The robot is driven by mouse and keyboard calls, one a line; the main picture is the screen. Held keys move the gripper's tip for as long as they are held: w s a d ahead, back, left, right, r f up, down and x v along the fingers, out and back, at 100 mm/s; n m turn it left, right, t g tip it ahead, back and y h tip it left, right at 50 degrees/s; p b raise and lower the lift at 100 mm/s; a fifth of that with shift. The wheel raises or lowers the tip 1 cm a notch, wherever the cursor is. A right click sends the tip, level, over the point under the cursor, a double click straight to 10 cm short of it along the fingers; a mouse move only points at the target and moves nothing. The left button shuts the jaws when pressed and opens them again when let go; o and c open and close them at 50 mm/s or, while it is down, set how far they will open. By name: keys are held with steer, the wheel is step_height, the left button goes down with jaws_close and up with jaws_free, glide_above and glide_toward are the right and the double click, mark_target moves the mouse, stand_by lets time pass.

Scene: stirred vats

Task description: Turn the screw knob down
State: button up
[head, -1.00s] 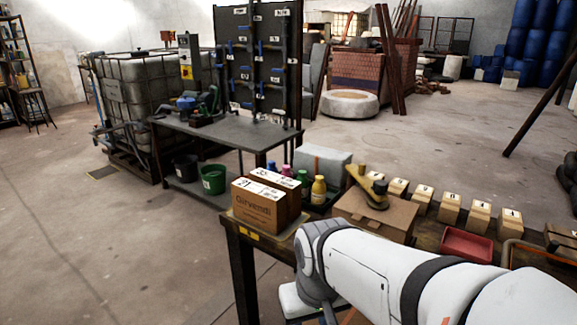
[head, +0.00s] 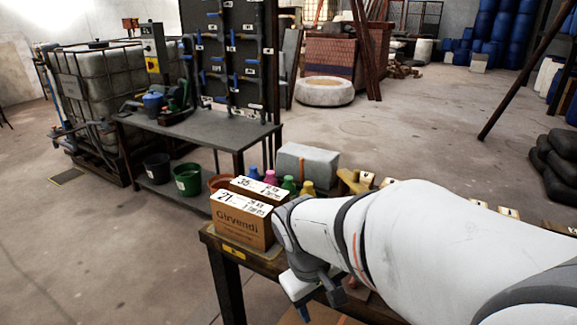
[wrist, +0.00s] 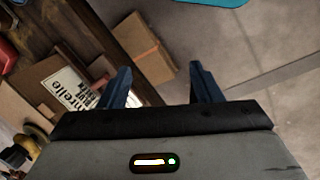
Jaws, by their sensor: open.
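I cannot make out a screw knob for certain in either view. In the head view my gripper (head: 318,296) hangs low by the front edge of the workbench, right of the cartons. My arm hides much of the bench top.
Two labelled cartons (head: 243,222) stand at the bench's left end, with small coloured bottles (head: 289,185) behind. A grey table (head: 205,130) with a tall black panel (head: 228,50) stands farther back. A brown box (wrist: 146,47) lies ahead in the wrist view.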

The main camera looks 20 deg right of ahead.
steer(key=w+d+r+n+g+h+p, duration=0.2)
steer(key=d+n+h+p, duration=0.15)
steer(key=d, duration=0.35)
steer(key=w+d+r+n+g+h+p, duration=0.1)
steer(key=w+d+r+n+h+p, duration=0.1)
steer(key=d+n+h, duration=0.3)
steer(key=w+d+n+t+h+p, duration=0.1)
steer(key=w+d+n+t+h, duration=0.1)
steer(key=w+n, duration=0.1)
steer(key=w+d+r+n+t+h+p, duration=0.1)
steer(key=w+d+n+t+h+p, duration=0.1)
steer(key=w, duration=0.4)
steer(key=w+d+n+t+h+p, duration=0.1)
steer(key=w+d+n+t+h, duration=0.1)
steer(key=w+n, duration=0.2)
steer(key=shift+w+d+r+n+h+p, duration=0.25)
steer(key=shift+w+h+p, duration=0.05)
steer(key=shift+h, duration=0.05)
steer(key=shift+t, duration=0.3)
steer(key=d, duration=0.2)
steer(key=w+d, duration=0.1)
steer(key=d, duration=0.2)
steer(key=d+p, duration=0.1)
steer(key=d, duration=0.1)
steer(key=shift+w+d, duration=0.15)
steer(key=shift+d, duration=0.05)
steer(key=shift+c, duration=0.4)
